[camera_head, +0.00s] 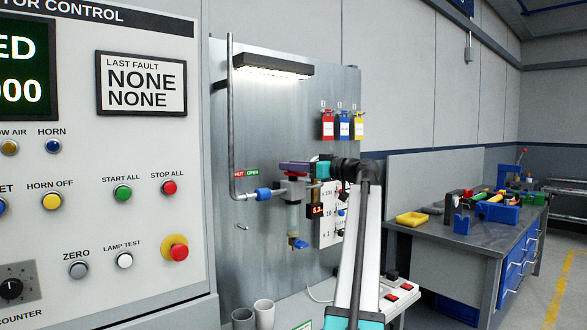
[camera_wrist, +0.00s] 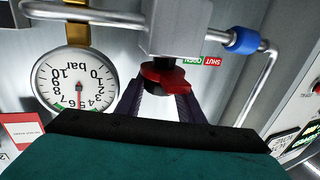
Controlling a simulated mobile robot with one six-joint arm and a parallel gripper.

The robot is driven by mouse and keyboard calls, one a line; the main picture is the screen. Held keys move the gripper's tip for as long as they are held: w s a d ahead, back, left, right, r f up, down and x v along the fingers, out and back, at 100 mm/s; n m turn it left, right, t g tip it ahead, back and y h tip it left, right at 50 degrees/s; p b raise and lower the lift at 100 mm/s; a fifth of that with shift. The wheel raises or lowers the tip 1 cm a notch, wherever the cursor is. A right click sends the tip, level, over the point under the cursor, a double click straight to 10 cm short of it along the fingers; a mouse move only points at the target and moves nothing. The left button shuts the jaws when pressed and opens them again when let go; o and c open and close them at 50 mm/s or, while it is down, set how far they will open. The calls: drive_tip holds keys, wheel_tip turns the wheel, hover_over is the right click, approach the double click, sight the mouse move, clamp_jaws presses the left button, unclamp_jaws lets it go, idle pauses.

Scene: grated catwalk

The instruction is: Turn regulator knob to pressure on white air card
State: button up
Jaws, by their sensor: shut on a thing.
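My gripper (camera_head: 297,167) reaches the valve assembly on the grey panel from the right. In the wrist view, its two dark purple fingers (camera_wrist: 162,88) stand on either side of a red knob (camera_wrist: 166,76) under a grey block and are shut on it. In the head view the fingers hide the knob; the grey regulator body (camera_head: 293,188) shows below them. A white round bar gauge (camera_wrist: 76,86) appears upside down to the left in the wrist view, its needle pointing down the picture.
A SHUT/OPEN sign (camera_head: 246,173) and a blue pipe fitting (camera_head: 264,194) lie left of the regulator. The control cabinet (camera_head: 90,230) stands close at left. Grey cups (camera_head: 264,313) stand on the ledge below. A cluttered workbench (camera_head: 430,229) is at right.

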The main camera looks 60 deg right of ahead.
drive_tip(key=shift+f, duration=0.15)
drive_tip(key=o, duration=1)
drive_tip(key=shift+s, duration=0.1)
drive_tip(key=shift+o, duration=0.3)
drive_tip(key=shift+r, duration=0.2)
drive_tip(key=shift+s, duration=0.1)
